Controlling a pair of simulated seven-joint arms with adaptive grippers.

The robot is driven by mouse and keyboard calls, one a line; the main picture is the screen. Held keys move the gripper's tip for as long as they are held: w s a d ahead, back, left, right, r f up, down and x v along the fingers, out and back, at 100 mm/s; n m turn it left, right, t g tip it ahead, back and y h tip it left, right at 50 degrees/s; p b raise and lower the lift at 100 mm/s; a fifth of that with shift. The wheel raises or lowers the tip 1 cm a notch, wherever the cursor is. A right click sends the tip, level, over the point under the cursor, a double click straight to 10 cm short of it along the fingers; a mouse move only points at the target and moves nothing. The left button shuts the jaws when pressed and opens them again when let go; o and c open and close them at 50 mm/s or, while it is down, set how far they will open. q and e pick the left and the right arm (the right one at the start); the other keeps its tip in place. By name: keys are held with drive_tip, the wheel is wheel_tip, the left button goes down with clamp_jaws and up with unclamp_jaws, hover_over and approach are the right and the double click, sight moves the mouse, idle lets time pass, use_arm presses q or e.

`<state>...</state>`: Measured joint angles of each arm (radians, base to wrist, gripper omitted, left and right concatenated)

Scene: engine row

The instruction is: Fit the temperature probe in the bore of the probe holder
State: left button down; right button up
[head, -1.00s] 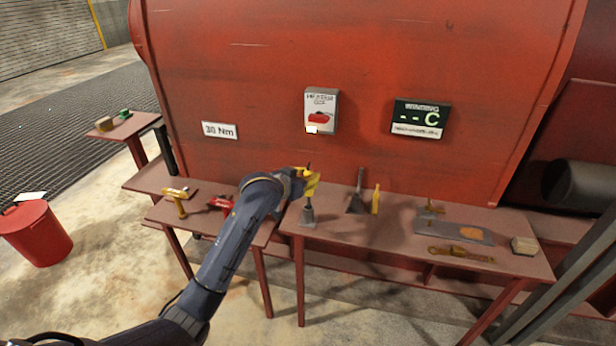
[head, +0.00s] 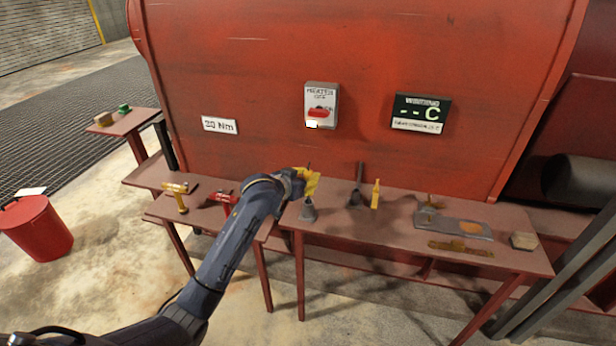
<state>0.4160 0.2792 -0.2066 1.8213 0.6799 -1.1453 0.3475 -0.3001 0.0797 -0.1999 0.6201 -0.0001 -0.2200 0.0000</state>
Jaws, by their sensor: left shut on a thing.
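My left gripper (head: 301,183) is at the left end of the middle table, level with the top of a grey cone-shaped piece (head: 308,213). It is shut on a thin dark upright piece, which looks like the temperature probe; its tip (head: 308,165) shows just above the fingers. A yellow part (head: 312,181) shows at the fingers. The cone-shaped piece is right under the gripper and may be the probe holder. Its bore is not visible, and I cannot tell whether the probe is in it. My right gripper is not in view.
On the table (head: 400,258), a dark stemmed piece (head: 357,190) and a yellow upright piece (head: 375,195) stand to the right. A grey plate (head: 465,229), a brass-coloured tool (head: 460,248) and a small block (head: 523,241) lie farther right. The red engine wall (head: 270,70) rises behind.

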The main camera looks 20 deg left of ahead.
use_arm(q)
drive_tip(key=shift+f, duration=1.85)
drive_tip(key=c, duration=1.1)
unclamp_jaws()
drive_tip(key=v, duration=1.2)
